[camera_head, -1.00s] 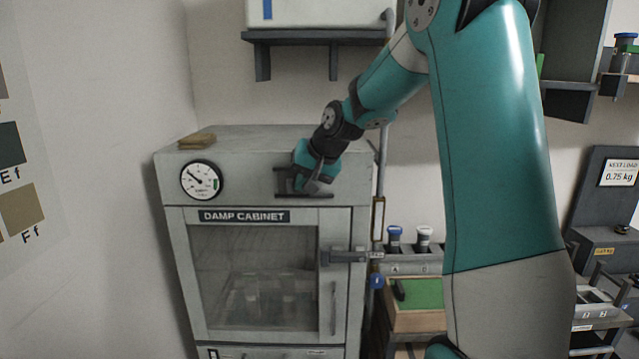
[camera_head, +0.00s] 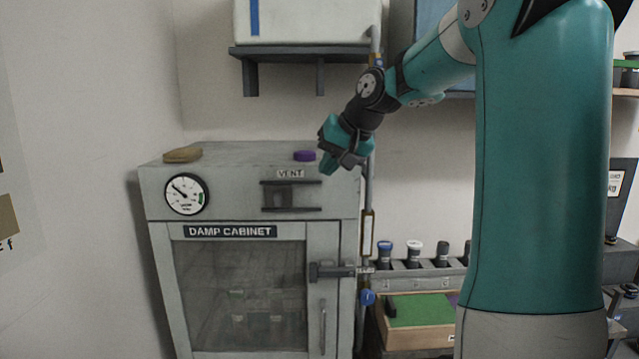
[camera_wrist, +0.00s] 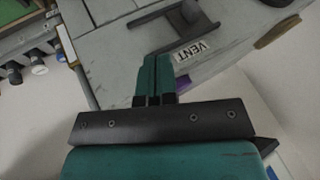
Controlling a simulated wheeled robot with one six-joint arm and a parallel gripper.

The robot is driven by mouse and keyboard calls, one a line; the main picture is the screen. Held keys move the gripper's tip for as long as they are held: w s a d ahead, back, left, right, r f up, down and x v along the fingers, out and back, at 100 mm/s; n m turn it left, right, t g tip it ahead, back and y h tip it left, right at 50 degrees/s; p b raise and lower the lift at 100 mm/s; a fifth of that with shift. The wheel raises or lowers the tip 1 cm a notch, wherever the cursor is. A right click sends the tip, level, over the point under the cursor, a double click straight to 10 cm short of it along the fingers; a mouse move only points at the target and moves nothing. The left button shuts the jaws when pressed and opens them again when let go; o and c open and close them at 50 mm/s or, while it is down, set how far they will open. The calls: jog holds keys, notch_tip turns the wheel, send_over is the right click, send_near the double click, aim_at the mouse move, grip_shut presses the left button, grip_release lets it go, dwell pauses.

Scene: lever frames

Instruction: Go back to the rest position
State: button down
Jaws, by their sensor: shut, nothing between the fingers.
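My gripper (camera_head: 327,164) is in the air above the right front edge of the damp cabinet, up and to the right of the VENT slide. In the wrist view my gripper (camera_wrist: 155,80) has its two teal fingers together, with nothing between them. The damp cabinet (camera_head: 240,165) is a grey box with a glass door, which is closed. Its dark vent slide (camera_head: 291,196) is on the upper front panel, below the VENT label; it also shows in the wrist view (camera_wrist: 190,14). My fingers look apart from the vent slide.
A round gauge (camera_head: 187,194) is on the cabinet front. A purple disc (camera_head: 305,156) and a tan block (camera_head: 183,154) lie on top. A shelf (camera_head: 300,52) with a white box (camera_head: 310,20) hangs above. A vertical pipe (camera_head: 369,190) runs close to my gripper. A bottle rack (camera_head: 425,268) stands right.

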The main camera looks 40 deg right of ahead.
jog(key=shift+s+r, duration=0.2)
jog(key=shift+r, duration=0.05)
jog(key=shift+d, duration=0.1)
dwell(0.3)
jog(key=s+a+f+n+g+y+b, duration=0.1)
jog(key=s+a+f+n, duration=0.2)
jog(key=a, duration=0.7)
jog(key=s+a+f+n+g+y+b, duration=0.1)
jog(key=a+f+n+g+y, duration=0.2)
jog(key=a, duration=0.6)
jog(key=s+a+f+n+g+b, duration=0.1)
jog(key=s+a+f+n, duration=0.3)
jog(key=s, duration=0.5)
jog(key=s+a+f+n+g+h+b, duration=0.1)
jog(key=s+a+f+n, duration=0.3)
jog(key=s+a, duration=0.5)
notch_tip(320, 180, down, 3)
jog(key=shift+a+r+g, duration=0.15)
jog(key=shift+a+g, duration=0.15)
jog(key=shift+g, duration=0.3)
